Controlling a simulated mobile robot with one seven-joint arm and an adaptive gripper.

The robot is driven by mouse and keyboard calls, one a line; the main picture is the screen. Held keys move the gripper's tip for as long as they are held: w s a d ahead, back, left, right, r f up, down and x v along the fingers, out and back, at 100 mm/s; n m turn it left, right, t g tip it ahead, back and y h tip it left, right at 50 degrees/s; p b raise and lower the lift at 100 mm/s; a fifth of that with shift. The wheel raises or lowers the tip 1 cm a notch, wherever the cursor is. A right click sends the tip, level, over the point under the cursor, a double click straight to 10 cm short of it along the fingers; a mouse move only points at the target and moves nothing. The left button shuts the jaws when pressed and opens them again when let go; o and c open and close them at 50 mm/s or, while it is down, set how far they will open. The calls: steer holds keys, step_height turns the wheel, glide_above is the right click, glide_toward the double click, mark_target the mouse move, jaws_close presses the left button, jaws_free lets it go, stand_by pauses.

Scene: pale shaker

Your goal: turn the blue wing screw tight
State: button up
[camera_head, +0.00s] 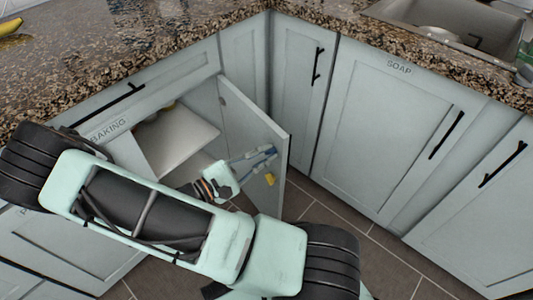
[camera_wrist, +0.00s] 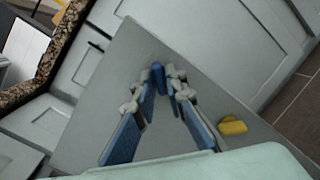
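The blue wing screw (camera_wrist: 157,75) stands on the pale face of the open cabinet door (camera_wrist: 110,75), at the upper middle in the wrist view. My gripper (camera_wrist: 159,90) points at it, with one blue-padded finger on each side and a gap between them. The fingertips are close to the screw; whether they touch it is not clear. In the head view my gripper (camera_head: 263,158) is at the inner face of the door (camera_head: 243,122), and I cannot separate the screw from the blue fingers there.
A yellow piece (camera_wrist: 232,126) is on the same door, right of my fingers; it also shows in the head view (camera_head: 270,179). The open cabinet with a pale shelf (camera_head: 178,138) is left of the door. A granite counter (camera_head: 130,45) runs above, and tiled floor (camera_head: 330,215) is below.

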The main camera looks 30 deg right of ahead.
steer(key=shift+o, duration=1.4)
steer(key=s+a, duration=0.1)
steer(key=a, duration=0.8)
steer(key=shift+s, duration=0.15)
